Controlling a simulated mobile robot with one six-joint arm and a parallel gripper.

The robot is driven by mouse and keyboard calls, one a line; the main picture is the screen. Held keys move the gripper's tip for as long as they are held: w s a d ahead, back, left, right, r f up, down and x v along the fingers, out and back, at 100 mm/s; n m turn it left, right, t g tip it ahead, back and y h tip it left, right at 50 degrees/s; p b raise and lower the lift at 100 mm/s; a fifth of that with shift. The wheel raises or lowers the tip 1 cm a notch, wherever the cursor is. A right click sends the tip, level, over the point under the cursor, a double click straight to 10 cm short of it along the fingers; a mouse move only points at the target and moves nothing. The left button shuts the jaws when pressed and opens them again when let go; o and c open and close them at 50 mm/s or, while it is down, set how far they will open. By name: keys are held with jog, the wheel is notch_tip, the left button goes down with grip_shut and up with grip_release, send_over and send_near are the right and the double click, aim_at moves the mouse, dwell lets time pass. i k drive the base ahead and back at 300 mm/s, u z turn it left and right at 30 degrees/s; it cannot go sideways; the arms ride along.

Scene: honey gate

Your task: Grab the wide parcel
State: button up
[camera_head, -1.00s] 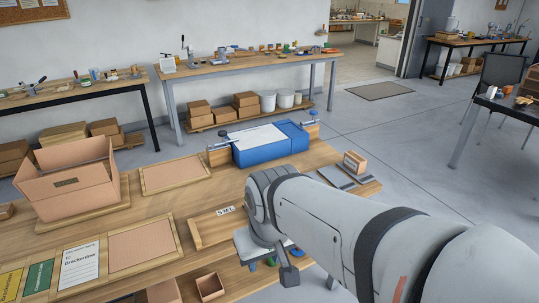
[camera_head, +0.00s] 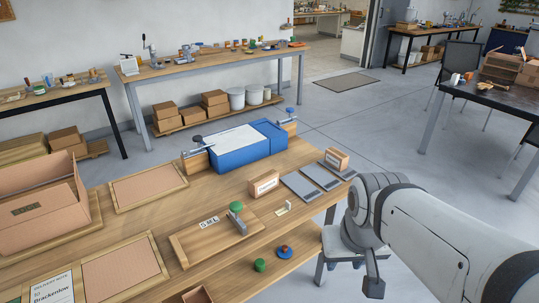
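Two small cardboard parcels with white labels stand on the near wooden table. One parcel (camera_head: 264,183) is near the middle and looks the wider of the two; the other parcel (camera_head: 337,159) stands farther right, behind flat grey plates. No label is readable, so I cannot be sure which is the wide parcel. My arm comes in from the lower right. The grey piece at its end, seemingly my gripper (camera_head: 373,286), hangs off the table's right end, apart from both parcels. Its fingers cannot be made out.
A blue box (camera_head: 240,146) sits between clamps at the back. Grey plates (camera_head: 309,184) lie at the right end. A wooden board with a green knob (camera_head: 236,207) lies in front. A large open carton (camera_head: 38,205) stands left. A stool (camera_head: 345,245) is beside the table.

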aim_at(258, 185)
jog(key=u, duration=0.05)
jog(key=i, duration=1)
jog(key=z, duration=0.05)
